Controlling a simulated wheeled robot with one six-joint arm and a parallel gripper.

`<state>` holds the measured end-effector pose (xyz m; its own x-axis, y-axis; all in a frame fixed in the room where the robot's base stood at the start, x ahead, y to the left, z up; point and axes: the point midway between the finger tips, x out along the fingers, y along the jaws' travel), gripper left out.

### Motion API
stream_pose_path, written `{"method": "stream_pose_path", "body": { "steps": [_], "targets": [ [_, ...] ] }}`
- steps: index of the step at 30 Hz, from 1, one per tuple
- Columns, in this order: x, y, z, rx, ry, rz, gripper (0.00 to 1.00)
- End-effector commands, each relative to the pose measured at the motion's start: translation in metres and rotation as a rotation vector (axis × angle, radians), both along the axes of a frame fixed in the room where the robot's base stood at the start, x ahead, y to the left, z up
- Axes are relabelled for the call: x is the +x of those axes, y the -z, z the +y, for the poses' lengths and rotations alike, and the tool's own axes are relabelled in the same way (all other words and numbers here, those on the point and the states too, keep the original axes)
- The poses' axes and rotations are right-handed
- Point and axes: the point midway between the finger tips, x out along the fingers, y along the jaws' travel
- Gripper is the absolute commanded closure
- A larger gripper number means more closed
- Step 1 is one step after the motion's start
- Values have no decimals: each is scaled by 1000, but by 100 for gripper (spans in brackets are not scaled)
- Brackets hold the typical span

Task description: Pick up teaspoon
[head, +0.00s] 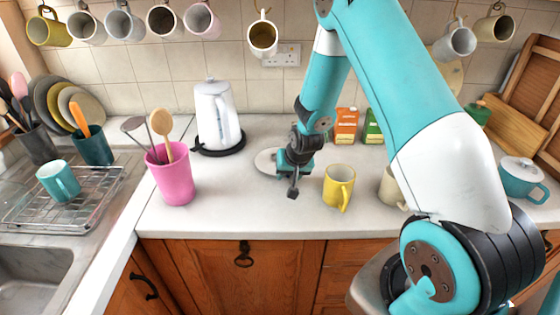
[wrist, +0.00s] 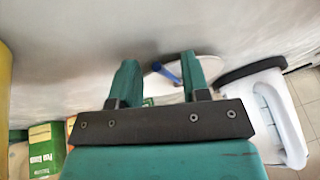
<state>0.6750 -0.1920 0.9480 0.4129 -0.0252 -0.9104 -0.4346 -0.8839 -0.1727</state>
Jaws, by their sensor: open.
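My gripper (head: 290,172) is low over the worktop, near the centre of the head view. In the wrist view its two teal fingers (wrist: 160,78) are apart, with nothing held between them. A small blue handle-like piece (wrist: 164,72) shows between the fingers, close to the right one, over a pale round plate (wrist: 208,67). It may be the teaspoon's handle; the rest is hidden by the finger. In the head view the plate (head: 266,160) shows left of my gripper, and I cannot make out a teaspoon there.
A yellow mug (head: 339,186) and a cream mug (head: 391,187) stand right of my gripper. A white kettle (head: 217,118) is behind left, with a pink utensil pot (head: 175,181) at left. Boxes (head: 346,126) stand behind. The front worktop is clear.

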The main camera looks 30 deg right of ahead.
Motion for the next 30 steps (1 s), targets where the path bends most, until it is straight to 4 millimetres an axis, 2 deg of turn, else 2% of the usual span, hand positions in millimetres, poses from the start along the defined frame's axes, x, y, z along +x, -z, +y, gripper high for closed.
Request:
{"method": "stream_pose_path", "body": {
  "steps": [8, 9, 14, 30],
  "targets": [
    [2, 4, 0, 0, 0, -1, 57],
    [2, 4, 0, 0, 0, -1, 62],
    [2, 4, 0, 0, 0, -1, 99],
    [2, -1, 0, 0, 0, -2, 100]
  ]
}}
